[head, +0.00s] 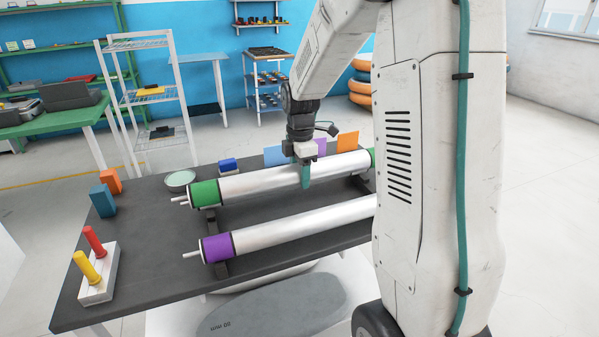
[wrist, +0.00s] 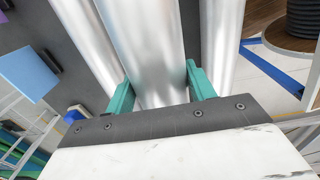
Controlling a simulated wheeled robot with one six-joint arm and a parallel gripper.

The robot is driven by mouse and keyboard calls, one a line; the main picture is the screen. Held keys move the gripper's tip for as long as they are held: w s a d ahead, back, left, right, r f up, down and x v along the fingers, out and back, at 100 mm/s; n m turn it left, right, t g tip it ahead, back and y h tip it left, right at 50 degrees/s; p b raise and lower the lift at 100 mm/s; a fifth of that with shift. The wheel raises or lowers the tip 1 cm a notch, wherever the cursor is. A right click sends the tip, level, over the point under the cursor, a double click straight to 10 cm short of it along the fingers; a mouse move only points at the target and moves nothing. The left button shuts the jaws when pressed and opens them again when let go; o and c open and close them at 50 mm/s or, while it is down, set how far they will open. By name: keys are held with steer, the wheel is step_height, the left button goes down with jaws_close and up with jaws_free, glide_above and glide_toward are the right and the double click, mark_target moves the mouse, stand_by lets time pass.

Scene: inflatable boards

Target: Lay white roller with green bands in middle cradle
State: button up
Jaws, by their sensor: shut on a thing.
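The white roller with green bands (head: 262,182) lies lengthwise across the dark table, its near green band at left. My gripper (head: 306,176) points down on it, its teal fingers shut on either side of the white body. In the wrist view the roller (wrist: 145,45) runs between the fingers (wrist: 158,76). The roller with a purple band (head: 300,227) lies parallel in front of it. Another pale roller (wrist: 85,40) shows to the left of the held one in the wrist view. The cradle under the held roller is mostly hidden; I cannot tell whether the roller touches it.
The dark table (head: 140,230) carries a white block with red and yellow pegs (head: 98,280), blue and orange blocks (head: 103,200) and a round dish (head: 180,180) at left. Small coloured panels (head: 347,142) stand along the back.

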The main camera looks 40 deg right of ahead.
steer(key=shift+d, duration=0.1)
steer(key=shift+d, duration=0.1)
steer(key=shift+f, duration=2.85)
steer(key=shift+f, duration=1.55)
steer(key=o, duration=1.6)
steer(key=shift+o, duration=0.2)
steer(key=shift+r, duration=0.1)
step_height(320, 180, up, 8)
steer(key=shift+f, duration=0.2)
